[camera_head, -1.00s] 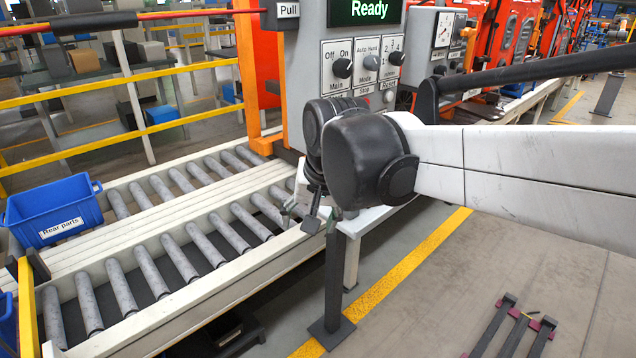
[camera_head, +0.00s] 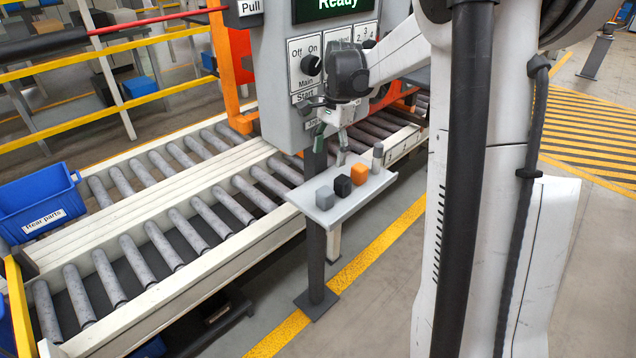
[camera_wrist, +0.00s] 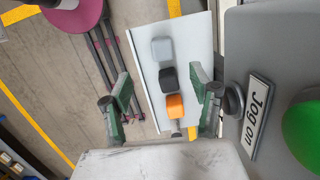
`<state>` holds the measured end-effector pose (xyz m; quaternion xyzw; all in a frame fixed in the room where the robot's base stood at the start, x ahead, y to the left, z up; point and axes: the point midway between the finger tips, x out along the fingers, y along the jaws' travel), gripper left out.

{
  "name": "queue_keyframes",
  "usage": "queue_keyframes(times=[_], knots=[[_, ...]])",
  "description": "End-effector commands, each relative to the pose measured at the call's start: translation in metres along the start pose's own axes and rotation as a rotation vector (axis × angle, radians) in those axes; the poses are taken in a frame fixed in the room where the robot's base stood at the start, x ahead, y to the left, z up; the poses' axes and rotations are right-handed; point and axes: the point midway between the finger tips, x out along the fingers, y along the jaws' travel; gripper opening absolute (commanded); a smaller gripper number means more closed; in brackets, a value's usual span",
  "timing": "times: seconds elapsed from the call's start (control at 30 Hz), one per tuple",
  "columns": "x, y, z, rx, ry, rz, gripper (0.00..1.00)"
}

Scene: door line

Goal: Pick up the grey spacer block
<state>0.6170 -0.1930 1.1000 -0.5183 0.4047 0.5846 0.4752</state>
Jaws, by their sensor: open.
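The grey spacer block (camera_head: 325,197) stands at the left, near end of a small pale shelf (camera_head: 352,205) on a dark post. A black block (camera_head: 342,186) and an orange block (camera_head: 358,175) stand beside it in a row. My gripper (camera_head: 330,148) is open and empty, above and behind the row. In the wrist view, the grey block (camera_wrist: 162,48) is at the far end of the row, beyond the black block. There my gripper's green fingers (camera_wrist: 162,95) spread either side of the shelf, level with the black and orange blocks.
A grey cylindrical piece (camera_head: 378,156) stands at the shelf's other end. The control panel (camera_head: 310,75) with knobs rises close behind my gripper. In the wrist view, a "Jog on" label (camera_wrist: 258,118) and a green button (camera_wrist: 302,135) are close at the right. A roller conveyor (camera_head: 190,215) runs to the left.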

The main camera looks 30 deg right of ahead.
Motion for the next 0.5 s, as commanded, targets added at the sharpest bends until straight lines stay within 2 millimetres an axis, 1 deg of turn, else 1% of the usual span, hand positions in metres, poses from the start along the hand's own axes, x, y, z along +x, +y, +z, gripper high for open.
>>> queue_keyframes(times=[0.1,0.17,0.27,0.37,0.5], knots=[[0.002,-0.002,-0.008,0.032,-0.012,0.012,0.58],[0.003,-0.003,-0.009,0.039,-0.014,0.014,0.58],[0.011,-0.004,-0.010,0.043,-0.016,0.015,0.58],[0.027,-0.003,-0.010,0.041,-0.016,0.015,0.58],[0.053,-0.003,-0.009,0.041,-0.015,0.015,0.58]])
